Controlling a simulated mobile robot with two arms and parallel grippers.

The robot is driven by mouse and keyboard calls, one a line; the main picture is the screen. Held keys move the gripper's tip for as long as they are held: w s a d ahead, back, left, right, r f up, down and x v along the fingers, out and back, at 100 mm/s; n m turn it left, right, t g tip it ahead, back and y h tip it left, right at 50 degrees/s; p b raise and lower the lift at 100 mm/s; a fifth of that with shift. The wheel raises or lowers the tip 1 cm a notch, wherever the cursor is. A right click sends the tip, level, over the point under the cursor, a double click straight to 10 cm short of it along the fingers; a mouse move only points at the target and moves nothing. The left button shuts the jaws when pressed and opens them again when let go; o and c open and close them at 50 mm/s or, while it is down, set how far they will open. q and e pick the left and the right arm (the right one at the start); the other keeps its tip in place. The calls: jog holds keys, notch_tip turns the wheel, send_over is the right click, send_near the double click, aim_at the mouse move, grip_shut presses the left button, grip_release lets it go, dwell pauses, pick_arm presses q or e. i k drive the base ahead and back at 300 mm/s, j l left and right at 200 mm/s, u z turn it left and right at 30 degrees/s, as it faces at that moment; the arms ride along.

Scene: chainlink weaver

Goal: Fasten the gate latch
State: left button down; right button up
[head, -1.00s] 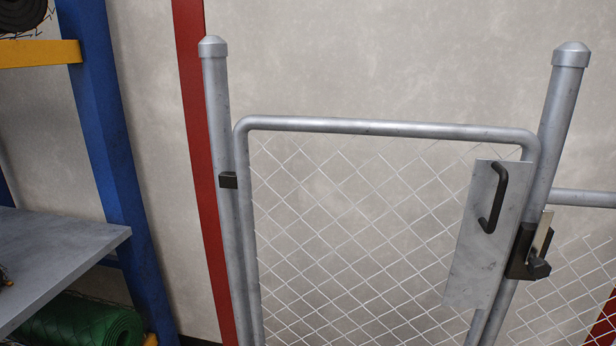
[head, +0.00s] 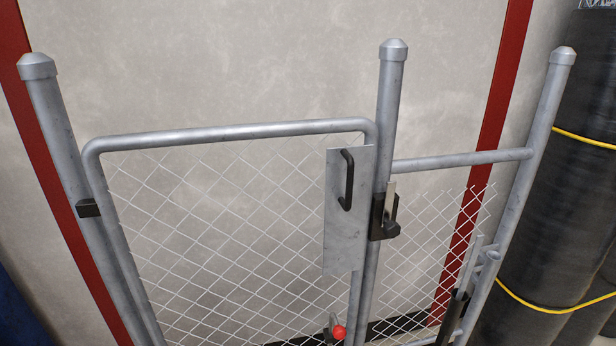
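The chain-link gate (head: 230,130) hangs in a grey tube frame, its right edge beside the middle post (head: 387,90). A metal plate (head: 345,235) with a black pull handle (head: 347,180) is fixed to the gate's upper right corner. The gate latch (head: 384,215), a black block with a flat metal bar standing up from it, sits on the middle post just right of the plate. The bar looks upright, leaning slightly. A red knob (head: 338,332) shows at the bottom edge below the plate. Neither of my grippers can be made out.
A fixed mesh panel (head: 430,240) runs from the middle post to a right post (head: 548,120). Large black rolls (head: 570,200) with yellow bands stand at the far right.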

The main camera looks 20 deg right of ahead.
aim_at(391, 229)
jog(key=z, duration=1.25)
